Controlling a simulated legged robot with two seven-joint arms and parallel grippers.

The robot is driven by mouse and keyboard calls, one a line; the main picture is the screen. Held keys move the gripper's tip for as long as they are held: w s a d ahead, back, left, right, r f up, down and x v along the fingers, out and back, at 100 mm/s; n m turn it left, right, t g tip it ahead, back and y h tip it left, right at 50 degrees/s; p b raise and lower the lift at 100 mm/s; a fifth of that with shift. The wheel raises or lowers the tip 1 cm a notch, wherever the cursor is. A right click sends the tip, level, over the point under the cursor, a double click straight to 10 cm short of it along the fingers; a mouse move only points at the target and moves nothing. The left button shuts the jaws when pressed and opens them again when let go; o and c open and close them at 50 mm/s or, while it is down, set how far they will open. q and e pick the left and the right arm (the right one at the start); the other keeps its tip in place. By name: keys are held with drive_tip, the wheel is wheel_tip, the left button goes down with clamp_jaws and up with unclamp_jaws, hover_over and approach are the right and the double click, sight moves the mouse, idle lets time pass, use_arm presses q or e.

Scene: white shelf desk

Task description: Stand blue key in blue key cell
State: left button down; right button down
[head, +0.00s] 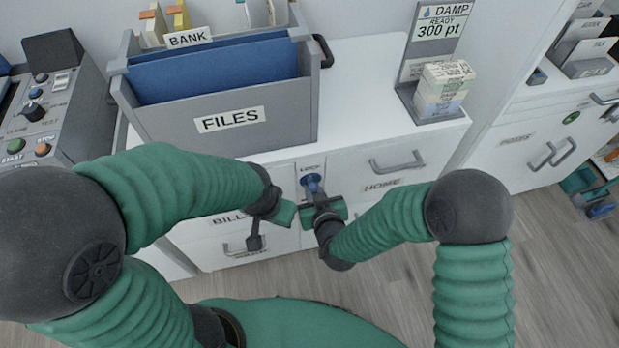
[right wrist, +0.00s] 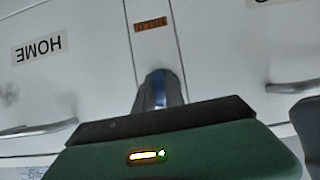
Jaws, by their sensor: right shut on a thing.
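The blue key (head: 313,184) is at the lock plate marked LOCK on the front of the white desk, below the files box. My right gripper (head: 318,203) is shut on it. In the right wrist view, the key (right wrist: 160,88) shows as a grey and blue piece just beyond the green gripper body; the fingertips are hidden. I cannot tell how deep the key sits in the lock. My left gripper (head: 270,222) hangs just left of the right one, before the drawer fronts, and its jaw state is unclear. I cannot make out the blue key cell.
A grey FILES box (head: 220,122) with blue folders stands on the desk. A grey holder (head: 430,100) with cards is at right. The HOME drawer handle (head: 397,163) sticks out right of my right gripper. A button console (head: 50,105) stands at left.

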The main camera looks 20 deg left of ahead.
idle(0.5)
drive_tip(key=s+d, duration=0.3)
drive_tip(key=s, duration=0.2)
drive_tip(key=shift+d, duration=0.25)
idle(0.7)
idle(0.3)
